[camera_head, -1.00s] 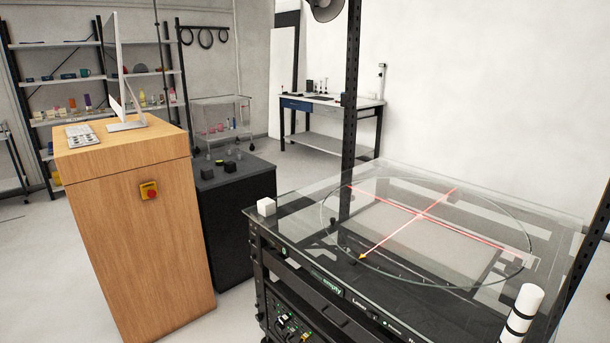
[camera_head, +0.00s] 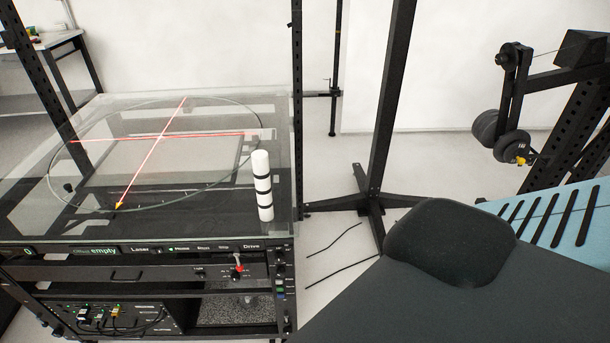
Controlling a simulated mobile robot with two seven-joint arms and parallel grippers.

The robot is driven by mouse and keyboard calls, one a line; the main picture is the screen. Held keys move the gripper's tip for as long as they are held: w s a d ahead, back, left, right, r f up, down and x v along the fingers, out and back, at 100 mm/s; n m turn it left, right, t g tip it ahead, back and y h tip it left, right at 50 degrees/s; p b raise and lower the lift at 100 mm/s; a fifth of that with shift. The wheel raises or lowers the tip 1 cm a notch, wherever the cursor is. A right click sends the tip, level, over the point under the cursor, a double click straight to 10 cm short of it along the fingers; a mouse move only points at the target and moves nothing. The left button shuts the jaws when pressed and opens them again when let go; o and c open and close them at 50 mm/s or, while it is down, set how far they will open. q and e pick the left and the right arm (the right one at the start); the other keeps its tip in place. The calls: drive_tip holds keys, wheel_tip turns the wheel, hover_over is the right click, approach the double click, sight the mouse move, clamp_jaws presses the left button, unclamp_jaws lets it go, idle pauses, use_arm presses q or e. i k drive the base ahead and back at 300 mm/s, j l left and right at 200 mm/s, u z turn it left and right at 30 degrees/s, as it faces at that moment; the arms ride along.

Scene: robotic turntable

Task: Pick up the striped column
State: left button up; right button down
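The striped column (camera_head: 262,186) is a white upright cylinder with black bands. It stands in the head view at the front right corner of the glass-topped turntable table (camera_head: 225,228). Its whole height shows and nothing covers it. Neither of my grippers is in view.
A round glass disc (camera_head: 80,203) with red laser lines lies left of the column. A black post (camera_head: 297,80) rises behind the column's right side. A black stand (camera_head: 372,205) is on the floor to the right. A dark padded surface (camera_head: 450,245) fills the lower right.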

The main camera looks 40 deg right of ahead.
sight(261, 159)
drive_tip(key=z, duration=1.05)
